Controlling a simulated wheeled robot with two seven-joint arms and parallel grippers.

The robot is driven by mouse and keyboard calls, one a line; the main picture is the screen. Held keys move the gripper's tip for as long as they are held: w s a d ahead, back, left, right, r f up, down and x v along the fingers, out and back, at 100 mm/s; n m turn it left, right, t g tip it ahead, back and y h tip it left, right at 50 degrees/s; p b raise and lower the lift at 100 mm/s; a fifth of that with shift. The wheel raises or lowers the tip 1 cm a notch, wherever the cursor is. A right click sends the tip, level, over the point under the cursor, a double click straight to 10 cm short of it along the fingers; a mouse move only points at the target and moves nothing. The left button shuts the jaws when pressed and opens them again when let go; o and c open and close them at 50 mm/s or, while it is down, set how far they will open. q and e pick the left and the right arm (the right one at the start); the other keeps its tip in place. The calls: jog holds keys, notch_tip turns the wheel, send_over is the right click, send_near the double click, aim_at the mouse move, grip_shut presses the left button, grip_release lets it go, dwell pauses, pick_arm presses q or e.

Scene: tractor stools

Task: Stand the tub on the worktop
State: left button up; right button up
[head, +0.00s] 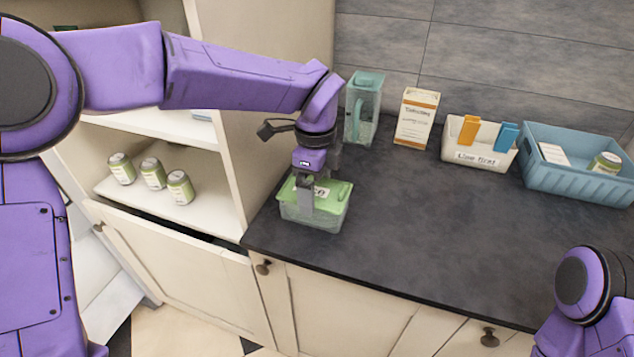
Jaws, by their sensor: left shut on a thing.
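The tub (325,217) is a clear box with a green lid and a small label. It is at the left end of the dark worktop (430,215), near the front edge. My left gripper (306,200) comes down over it from above and is shut on it. The fingers hide part of the lid and the front side. I cannot tell whether the tub's base touches the worktop or is slightly above it. My right arm shows only at the lower right corner; its gripper is out of frame.
A clear jug (363,108), a carton (416,118), a white bin (480,148) with orange and blue items, and a blue basket (570,175) line the back. The worktop's middle is clear.

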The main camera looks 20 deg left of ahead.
aim_at(316, 191)
pick_arm(q)
jog(key=shift+f, duration=0.2)
jog(key=o, duration=1)
notch_tip(316, 191, up, 12)
jog(key=shift+r, duration=0.25)
